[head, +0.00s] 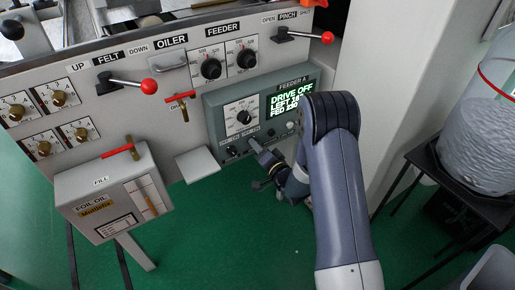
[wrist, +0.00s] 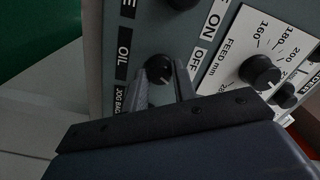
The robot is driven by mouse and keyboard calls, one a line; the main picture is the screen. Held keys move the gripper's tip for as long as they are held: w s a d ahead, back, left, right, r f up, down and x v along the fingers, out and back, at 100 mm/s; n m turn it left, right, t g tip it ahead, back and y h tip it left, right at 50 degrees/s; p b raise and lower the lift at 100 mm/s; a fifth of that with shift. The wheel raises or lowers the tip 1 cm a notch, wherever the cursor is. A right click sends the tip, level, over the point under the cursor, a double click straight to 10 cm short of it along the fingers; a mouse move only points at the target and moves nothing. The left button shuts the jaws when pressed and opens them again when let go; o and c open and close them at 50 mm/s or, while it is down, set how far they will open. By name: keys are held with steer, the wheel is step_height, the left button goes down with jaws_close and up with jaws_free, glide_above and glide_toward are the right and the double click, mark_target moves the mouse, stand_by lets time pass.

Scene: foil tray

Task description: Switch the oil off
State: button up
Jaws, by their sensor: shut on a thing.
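The feeder A control box (head: 214,112) is a grey-green panel on the machine front. Its lit display (head: 290,98) reads DRIVE OFF, with LEFT and FED lines below, partly cut by my arm. In the wrist view, the small black oil knob (wrist: 160,67) stands by the OIL label, with ON and OFF printed on its other side. My gripper (wrist: 166,72) is shut on this knob, one finger on each side. It also shows in the head view (head: 256,147) at the box's lower edge. I cannot tell which way the knob points.
Another black knob (wrist: 182,3) is close by, and a feed dial (wrist: 260,72) is to the right. A black stand (head: 458,160) holds a clear container at right.

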steer(key=shift+n+b, duration=5.8)
steer(key=shift+b, duration=1.35)
steer(key=o, duration=1)
steer(key=p+v, duration=0.1)
steer(key=v, duration=1)
steer(key=shift+w, duration=0.1)
steer(key=shift+w, duration=0.1)
